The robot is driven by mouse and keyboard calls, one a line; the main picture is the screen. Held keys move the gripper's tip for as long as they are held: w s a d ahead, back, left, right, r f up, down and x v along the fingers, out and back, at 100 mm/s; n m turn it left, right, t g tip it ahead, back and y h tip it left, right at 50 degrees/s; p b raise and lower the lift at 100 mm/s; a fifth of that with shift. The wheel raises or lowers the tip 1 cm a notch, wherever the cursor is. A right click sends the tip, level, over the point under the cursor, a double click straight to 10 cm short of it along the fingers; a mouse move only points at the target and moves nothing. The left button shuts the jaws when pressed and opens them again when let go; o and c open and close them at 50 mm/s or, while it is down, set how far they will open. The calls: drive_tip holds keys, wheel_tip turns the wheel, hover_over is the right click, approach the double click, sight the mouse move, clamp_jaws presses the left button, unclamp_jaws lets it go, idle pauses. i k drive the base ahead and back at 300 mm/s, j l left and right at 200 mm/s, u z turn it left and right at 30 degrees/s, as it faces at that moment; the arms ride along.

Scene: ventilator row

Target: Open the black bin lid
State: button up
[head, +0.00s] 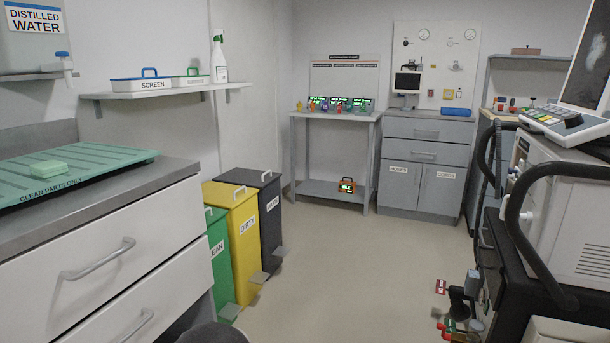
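The black bin (270,232) stands on the floor left of the middle in the head view. It is the farthest of three bins in a row. Its dark lid (250,178) lies flat across the top and looks shut, with a pale handle (266,177) near its front edge. A white label (272,203) is on its front, too small to read surely. A grey pedal (279,251) sticks out low at its front. My gripper is not in view.
A yellow bin (243,260) labelled DIRTY stands beside the black one, then a green bin (219,262), partly hidden by the drawer counter (150,240). A black-railed machine (520,235) stands at right. The middle floor (350,265) is clear.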

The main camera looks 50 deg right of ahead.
sight(249, 177)
drive_tip(key=z, duration=1.2)
drive_tip(key=i+l, duration=0.25)
drive_tip(key=i, duration=0.25)
drive_tip(key=i+l, duration=0.2)
drive_tip(key=i, duration=0.3)
drive_tip(key=i+l, duration=0.25)
drive_tip(key=i, duration=0.25)
drive_tip(key=i+l, duration=0.2)
drive_tip(key=i, duration=0.3)
drive_tip(key=i+l, duration=0.25)
drive_tip(key=i, duration=0.25)
drive_tip(key=i+l, duration=0.2)
drive_tip(key=i, duration=0.3)
drive_tip(key=u, duration=0.05)
